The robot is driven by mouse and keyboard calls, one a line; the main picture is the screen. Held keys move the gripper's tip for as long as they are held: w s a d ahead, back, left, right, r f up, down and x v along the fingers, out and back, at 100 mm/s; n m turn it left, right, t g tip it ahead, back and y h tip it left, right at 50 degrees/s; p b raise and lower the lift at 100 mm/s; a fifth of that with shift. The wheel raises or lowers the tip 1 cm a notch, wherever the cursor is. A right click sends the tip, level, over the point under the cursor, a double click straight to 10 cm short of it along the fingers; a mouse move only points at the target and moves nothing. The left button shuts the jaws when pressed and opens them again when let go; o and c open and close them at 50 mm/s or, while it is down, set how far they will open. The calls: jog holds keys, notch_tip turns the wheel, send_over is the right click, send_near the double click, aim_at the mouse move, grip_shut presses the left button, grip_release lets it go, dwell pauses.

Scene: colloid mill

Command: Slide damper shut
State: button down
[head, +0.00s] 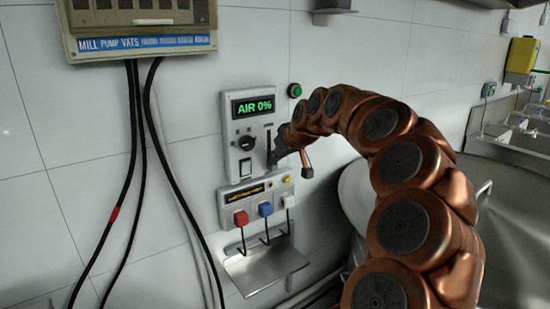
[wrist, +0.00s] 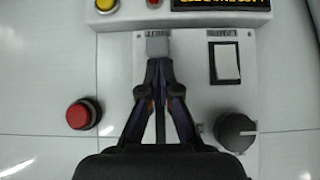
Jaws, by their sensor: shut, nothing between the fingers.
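The damper slider is on a grey wall panel (head: 233,123) whose green display (head: 253,106) reads AIR 0%. In the wrist view, turned about half round from the head view, the slider's grey handle (wrist: 157,43) sits at the top end of its slot, which is the lower end on the wall. My gripper (wrist: 158,63) is shut with nothing between its fingers. Its tips are right at the handle; whether they touch it I cannot tell. In the head view my gripper (head: 275,157) is over the lower slot, and the handle is hard to make out.
Beside the slider are a round black knob (wrist: 234,130) and a white rocker switch (wrist: 225,63). A red button (wrist: 83,113) is on the wall nearby. Below is a panel with an amber display (head: 244,193), over a metal tray (head: 268,268). Black cables (head: 135,165) hang left.

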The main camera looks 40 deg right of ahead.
jog(key=shift+a+f, duration=0.1)
jog(key=shift+f, duration=0.25)
notch_tip(320, 180, up, 5)
jog(key=shift+r+p, duration=0.1)
jog(key=shift+p, duration=0.55)
jog(key=b+v, duration=0.2)
jog(key=v, duration=0.7)
jog(key=shift+s+r+b, duration=0.2)
jog(key=shift+s+b, duration=0.05)
jog(key=shift+b, duration=0.05)
jog(key=s+a+f+n+g+y, duration=0.15)
jog(key=a+f, duration=0.25)
jog(key=a, duration=0.4)
jog(key=s+a+f+g+p, duration=0.1)
jog(key=s+a+f+g, duration=0.15)
jog(key=a, duration=0.55)
jog(key=s+a+f+n+g+y, duration=0.1)
jog(key=s+a+f, duration=0.1)
jog(key=a+f, duration=0.35)
jog(key=s+a+f+g+h+p, duration=0.1)
jog(key=s+a+f+g, duration=0.2)
jog(key=s+a+f, duration=0.2)
jog(key=s+a+f+m+g, duration=0.1)
jog(key=s+a+f+g, duration=0.2)
jog(key=s+f, duration=0.8)
jog(key=s+a, duration=0.1)
jog(key=s, duration=0.6)
jog(key=shift+s+a+h+p, duration=0.35)
jog(key=shift+s, duration=0.05)
jog(key=shift+m, duration=0.25)
